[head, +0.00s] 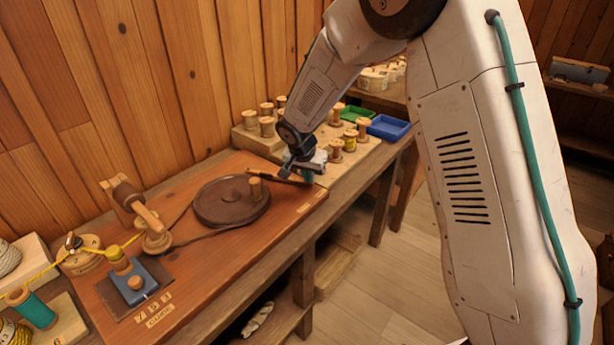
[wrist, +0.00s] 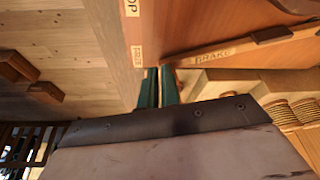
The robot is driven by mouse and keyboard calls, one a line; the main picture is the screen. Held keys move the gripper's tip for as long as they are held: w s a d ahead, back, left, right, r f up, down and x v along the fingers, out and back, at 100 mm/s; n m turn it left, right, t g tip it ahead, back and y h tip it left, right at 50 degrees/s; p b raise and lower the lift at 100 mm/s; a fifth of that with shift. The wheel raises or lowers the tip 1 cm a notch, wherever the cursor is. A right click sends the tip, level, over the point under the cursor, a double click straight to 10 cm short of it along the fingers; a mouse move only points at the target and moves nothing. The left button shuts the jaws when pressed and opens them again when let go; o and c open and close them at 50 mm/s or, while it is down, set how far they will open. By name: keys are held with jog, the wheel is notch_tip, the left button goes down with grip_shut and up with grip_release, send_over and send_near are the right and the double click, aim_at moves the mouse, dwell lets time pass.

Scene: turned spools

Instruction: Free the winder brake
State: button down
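The brake lever (wrist: 235,47) is a long wooden bar with a dark pad, running along the board's edge beside a BRAKE label (wrist: 214,55) in the wrist view. It also shows as a dark bar (head: 272,177) in the head view. My gripper (wrist: 159,72) has two green fingertips close together, with a narrow gap, at the lever's left end. Whether the lever's end is between them is unclear. A FREE label (wrist: 137,57) lies just beside the fingertips. A partly cut-off label ending in OP (wrist: 131,8) is farther along the same edge. My gripper (head: 308,178) also shows at the board's far right corner.
The winder board (head: 215,262) carries a dark turntable (head: 232,203) with a peg, a belt, and a blue block (head: 133,282). Several spools, a green tray (head: 355,113) and a blue tray (head: 388,128) stand behind my gripper. Open floor (head: 370,280) lies right of the bench.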

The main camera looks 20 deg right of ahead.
jog(key=s, duration=0.1)
jog(key=s+a, duration=0.1)
jog(key=shift+s+r, duration=0.2)
jog(key=shift+s, duration=0.1)
jog(key=shift+s+a+r, duration=0.45)
jog(key=shift+s+r, duration=0.15)
jog(key=shift+r, duration=0.2)
jog(key=v, duration=0.8)
jog(key=shift+s+d, duration=0.25)
jog(key=shift+s, duration=0.05)
jog(key=shift+r, duration=0.1)
jog(key=s+d+r+n, duration=0.2)
jog(key=s+d+r, duration=0.1)
jog(key=s, duration=0.9)
jog(key=s+d+r+n+g+y, duration=0.1)
jog(key=s+d+r+n, duration=0.2)
jog(key=s, duration=0.9)
jog(key=s+d+r+n+y, duration=0.1)
jog(key=s+d+r, duration=0.3)
jog(key=s, duration=0.8)
notch_tip(320, 180, up, 2)
jog(key=shift+s+r+n+g, duration=0.1)
jog(key=shift+s+n+g, duration=0.3)
jog(key=shift+n, duration=0.3)
